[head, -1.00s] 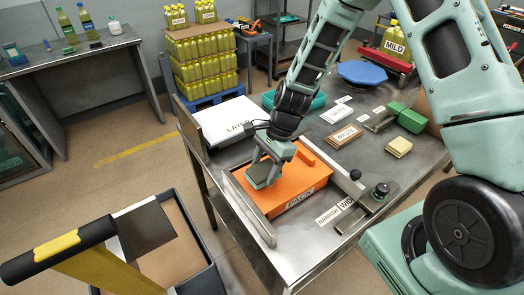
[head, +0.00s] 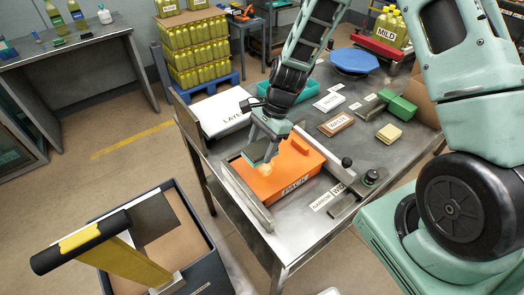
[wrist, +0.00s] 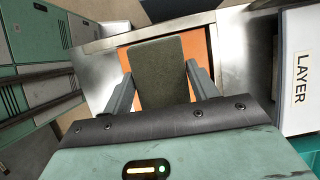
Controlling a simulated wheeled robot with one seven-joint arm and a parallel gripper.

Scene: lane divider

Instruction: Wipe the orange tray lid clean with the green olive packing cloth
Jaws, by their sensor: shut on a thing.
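The orange tray lid (head: 295,165) lies on the metal table, its top flat and a labelled side facing front. A pale blotch (head: 263,167) shows on its top just in front of the cloth. My gripper (head: 262,142) is at the lid's far left part, pointing down. It is shut on the green olive packing cloth (wrist: 157,65), a flat dark olive pad held between both fingers in the wrist view. In the head view the cloth (head: 254,154) is tilted and low over the lid; I cannot tell whether it touches. Part of the lid is hidden under it.
A metal rail (head: 245,198) runs along the lid's left side. A white LAYER box (head: 220,112) and teal tray (head: 288,92) stand behind. A cart (head: 190,250) stands at front left.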

